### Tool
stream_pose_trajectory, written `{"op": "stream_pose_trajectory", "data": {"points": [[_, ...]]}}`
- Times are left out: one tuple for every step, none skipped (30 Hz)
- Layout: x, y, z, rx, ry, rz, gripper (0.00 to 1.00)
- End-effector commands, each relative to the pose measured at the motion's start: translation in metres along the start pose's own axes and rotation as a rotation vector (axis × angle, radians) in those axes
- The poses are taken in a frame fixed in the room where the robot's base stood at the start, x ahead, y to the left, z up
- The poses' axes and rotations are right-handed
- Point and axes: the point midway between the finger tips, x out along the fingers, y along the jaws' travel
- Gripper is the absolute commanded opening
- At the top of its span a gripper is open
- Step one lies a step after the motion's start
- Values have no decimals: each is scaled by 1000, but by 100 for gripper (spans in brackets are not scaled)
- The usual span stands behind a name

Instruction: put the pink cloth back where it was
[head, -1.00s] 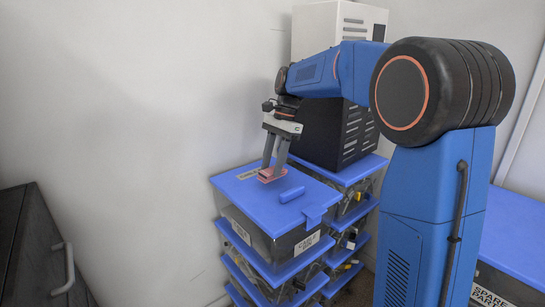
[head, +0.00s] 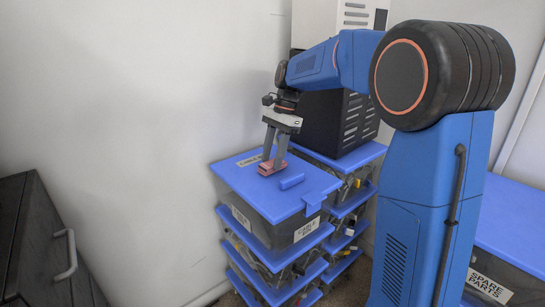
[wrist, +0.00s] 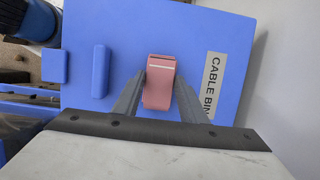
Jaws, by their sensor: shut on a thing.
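The pink cloth (head: 271,167) is a small folded piece at the top of the blue lid (head: 236,182) of a bin labelled as a cable bin. My gripper (head: 272,160) points down over that lid, its fingers shut on the cloth. In the wrist view, the cloth (wrist: 158,85) sits between the two fingertips (wrist: 160,88), over the lid (wrist: 215,30). I cannot tell whether the cloth touches the lid.
A blue bar-shaped handle (head: 291,181) sits on the lid close to the cloth. Black and white boxes (head: 338,120) stand behind on a neighbouring stack. A dark cabinet (head: 35,240) is at left, a spare parts bin (head: 505,285) at right.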

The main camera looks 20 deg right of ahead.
Motion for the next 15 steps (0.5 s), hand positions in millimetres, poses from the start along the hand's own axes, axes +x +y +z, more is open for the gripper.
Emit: {"op": "stream_pose_trajectory", "data": {"points": [[1,0,0,0,0,0,1],[1,0,0,0,0,0,1],[2,0,0,0,0,0,1],[2,0,-1,0,0,0,1],[2,0,-1,0,0,0,1],[3,0,-1,0,0,0,1],[3,0,-1,0,0,0,1],[3,0,-1,0,0,0,1],[4,0,-1,0,0,0,1],[4,0,-1,0,0,0,1],[4,0,-1,0,0,0,1],[5,0,-2,0,0,0,1],[5,0,-2,0,0,0,1],[6,0,-2,0,0,0,1],[6,0,-2,0,0,-1,1]]}}
